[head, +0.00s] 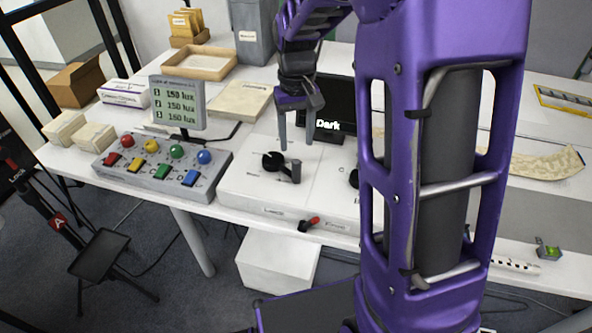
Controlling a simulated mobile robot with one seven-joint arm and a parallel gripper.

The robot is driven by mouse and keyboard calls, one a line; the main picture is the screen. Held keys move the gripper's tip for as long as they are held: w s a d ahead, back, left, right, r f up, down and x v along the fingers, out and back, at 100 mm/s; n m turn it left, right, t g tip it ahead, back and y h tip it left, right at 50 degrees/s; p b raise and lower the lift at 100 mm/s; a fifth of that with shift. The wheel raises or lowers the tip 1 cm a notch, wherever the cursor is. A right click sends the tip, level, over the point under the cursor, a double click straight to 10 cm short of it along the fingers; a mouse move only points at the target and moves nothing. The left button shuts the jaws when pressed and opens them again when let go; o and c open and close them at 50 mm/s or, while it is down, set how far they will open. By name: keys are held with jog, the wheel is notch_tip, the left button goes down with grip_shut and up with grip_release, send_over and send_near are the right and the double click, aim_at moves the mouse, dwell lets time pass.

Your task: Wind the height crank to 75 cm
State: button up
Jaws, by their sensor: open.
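A white control box (250,188) stands at the table's front edge and carries a black crank (274,162) with a grey upright handle (296,172). A label on its front is too small to read. My gripper (297,146) is open and points down just above the crank handle, with its fingers apart and nothing between them. I cannot tell whether a finger touches the handle. A second black knob (353,179) on the box to the right is partly hidden by my purple arm. No height reading in cm is visible.
A grey panel (152,185) with coloured buttons and switches stands left, below a lux display (177,103). A black "Dark" screen (333,112) stands behind my gripper. A red-handled lever (309,224) sticks out at the table's front edge. My arm hides much of the right side.

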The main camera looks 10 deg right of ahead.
aim_at(296, 162)
notch_tip(296, 162, down, 10)
jog(key=shift+r+b, duration=0.1)
jog(key=shift+b, duration=0.65)
grip_shut()
